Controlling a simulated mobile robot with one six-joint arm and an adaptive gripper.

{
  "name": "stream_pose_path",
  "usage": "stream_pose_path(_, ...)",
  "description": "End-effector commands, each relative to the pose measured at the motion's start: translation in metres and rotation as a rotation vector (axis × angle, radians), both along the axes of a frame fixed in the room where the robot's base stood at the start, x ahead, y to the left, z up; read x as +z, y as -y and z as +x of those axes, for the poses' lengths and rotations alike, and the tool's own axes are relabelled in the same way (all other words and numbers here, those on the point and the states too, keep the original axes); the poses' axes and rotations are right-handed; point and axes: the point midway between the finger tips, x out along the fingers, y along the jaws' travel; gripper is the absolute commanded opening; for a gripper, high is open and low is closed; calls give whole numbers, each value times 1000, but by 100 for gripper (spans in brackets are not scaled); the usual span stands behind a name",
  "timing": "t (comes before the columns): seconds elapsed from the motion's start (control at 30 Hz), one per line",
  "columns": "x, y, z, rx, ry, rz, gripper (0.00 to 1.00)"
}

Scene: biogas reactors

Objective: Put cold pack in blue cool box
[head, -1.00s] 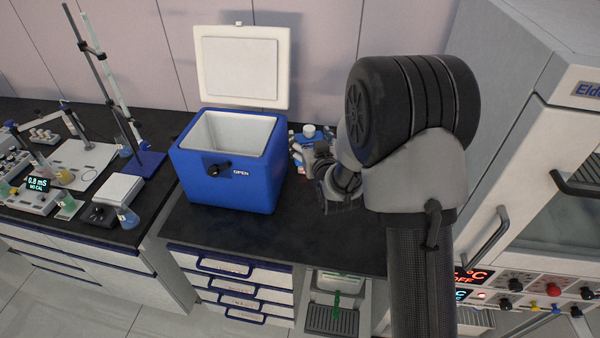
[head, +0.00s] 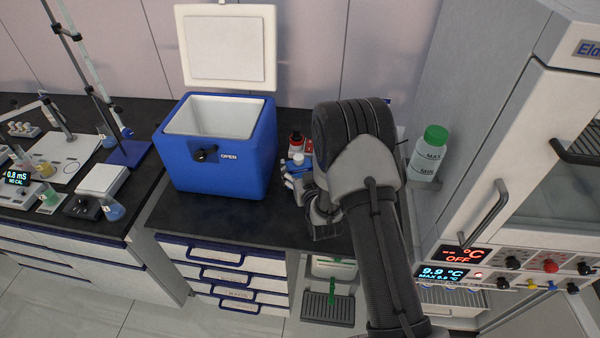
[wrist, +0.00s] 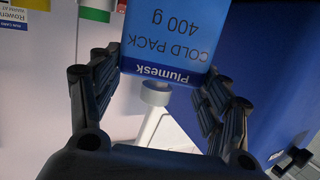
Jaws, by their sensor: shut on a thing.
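The cold pack (wrist: 172,38) is blue with "COLD PACK 400 g" printed upside down in the wrist view. My gripper (wrist: 163,65) is shut on it, one finger at each side. In the head view a blue piece with a white top (head: 297,163), apparently the pack, shows beside my gripper; my arm hides much of that spot. The blue cool box (head: 217,170) stands on the dark counter left of my gripper. Its white lid (head: 228,48) is up and its white inside (head: 213,117) looks empty as far as it shows.
A red-topped bottle (head: 296,142) stands behind the pack. A green-capped bottle (head: 428,152) stands right of my arm, by the large cabinet (head: 535,150). Lab equipment (head: 65,160) fills the left counter. The counter strip (head: 235,215) in front of the box is clear.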

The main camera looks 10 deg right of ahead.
Motion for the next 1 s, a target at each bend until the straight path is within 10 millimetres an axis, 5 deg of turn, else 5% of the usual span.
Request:
stream_pose_path(0.1, -17, 0, 0, 0, 3, 0, 33)
stream_pose_path(0.5, -21, 0, 1, 0, 5, 0, 33)
stream_pose_path(0.53, -23, 0, 0, 0, 0, 0, 71)
stream_pose_path(0.83, -21, 0, 0, 0, 1, 0, 90)
stream_pose_path(1.0, -21, 0, 0, 0, 1, 0, 90)
